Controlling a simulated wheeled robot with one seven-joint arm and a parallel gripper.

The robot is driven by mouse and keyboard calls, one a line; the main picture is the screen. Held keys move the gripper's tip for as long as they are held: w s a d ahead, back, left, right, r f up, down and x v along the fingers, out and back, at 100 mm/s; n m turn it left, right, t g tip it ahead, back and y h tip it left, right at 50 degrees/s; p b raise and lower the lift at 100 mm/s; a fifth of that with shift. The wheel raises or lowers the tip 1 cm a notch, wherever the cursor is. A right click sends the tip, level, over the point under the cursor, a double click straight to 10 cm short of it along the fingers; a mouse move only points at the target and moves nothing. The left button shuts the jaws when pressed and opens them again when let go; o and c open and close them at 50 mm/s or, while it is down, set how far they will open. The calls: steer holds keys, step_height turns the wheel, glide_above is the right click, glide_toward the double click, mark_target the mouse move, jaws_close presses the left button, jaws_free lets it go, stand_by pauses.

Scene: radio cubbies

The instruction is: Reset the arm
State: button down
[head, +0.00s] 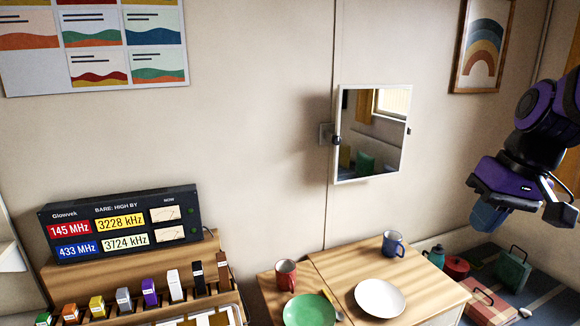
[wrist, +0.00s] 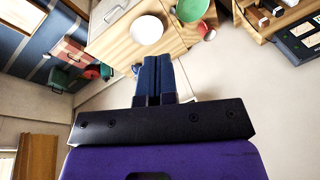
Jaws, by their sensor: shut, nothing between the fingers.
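My gripper (wrist: 157,62) shows in the wrist view with its two dark blue fingers together, shut and empty. It hangs in free air, apart from the table and the things on it. In the head view my purple and black arm (head: 510,180) reaches in from the right edge, bent downward, in front of the wall and above the floor area at the right. Whether the fingertips show clearly there I cannot tell.
The wooden table (head: 330,262) holds a red mug (head: 286,274), blue mug (head: 393,244), green plate (head: 309,311) and white plate (head: 380,298). A radio (head: 120,224) stands on a shelf at left. A mirror (head: 371,135) juts from the wall. Cases (head: 512,268) lie at right.

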steer(key=s+r+t+h, duration=0.2)
steer(key=s+r+t, duration=0.1)
steer(key=s, duration=0.7)
steer(key=shift+s+a+r, duration=0.25)
steer(key=shift+a+r, duration=0.05)
steer(key=shift+r, duration=0.25)
